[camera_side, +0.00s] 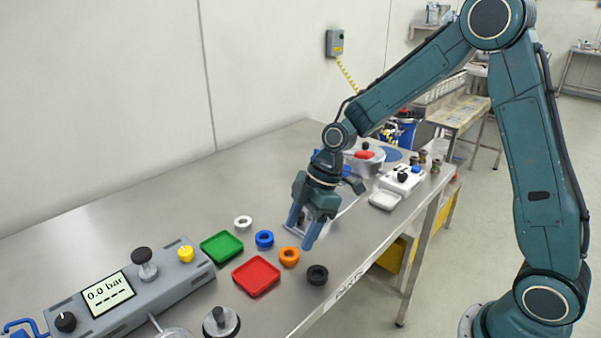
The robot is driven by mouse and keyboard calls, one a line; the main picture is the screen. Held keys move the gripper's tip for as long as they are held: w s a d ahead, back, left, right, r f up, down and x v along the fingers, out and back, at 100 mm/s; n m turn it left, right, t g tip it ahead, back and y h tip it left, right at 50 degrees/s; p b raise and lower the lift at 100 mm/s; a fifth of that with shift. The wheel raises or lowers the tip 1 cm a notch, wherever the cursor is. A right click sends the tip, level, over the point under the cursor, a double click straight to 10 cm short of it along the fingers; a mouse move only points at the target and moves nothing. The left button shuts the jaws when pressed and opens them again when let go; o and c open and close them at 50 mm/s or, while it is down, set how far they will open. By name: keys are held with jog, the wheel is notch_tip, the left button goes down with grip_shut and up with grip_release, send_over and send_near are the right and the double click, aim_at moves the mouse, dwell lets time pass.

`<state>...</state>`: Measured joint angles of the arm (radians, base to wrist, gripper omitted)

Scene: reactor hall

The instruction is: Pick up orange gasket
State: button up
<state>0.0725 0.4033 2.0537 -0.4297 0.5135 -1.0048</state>
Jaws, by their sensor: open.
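The orange gasket (289,256) is a small thick ring lying flat on the steel table. It lies between the blue gasket (264,239) and the black gasket (317,274). My gripper (302,232) points down with its two teal fingers spread apart and nothing visible between them. The fingers appear just behind and above the orange gasket in the picture. The right fingertip shows close to the ring's upper right side; I cannot tell the exact height or gap.
A white gasket (243,222), a green tray (221,247) and a red tray (256,277) are to the left. A grey pressure panel (150,290) stands further left. The table's left rear is clear.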

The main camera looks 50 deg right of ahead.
aim_at(289, 250)
jog(key=shift+f, duration=0.1)
jog(key=shift+x, duration=2.5)
jog(key=shift+w+a, duration=0.1)
jog(key=shift+a, duration=0.05)
jog(key=c, duration=1)
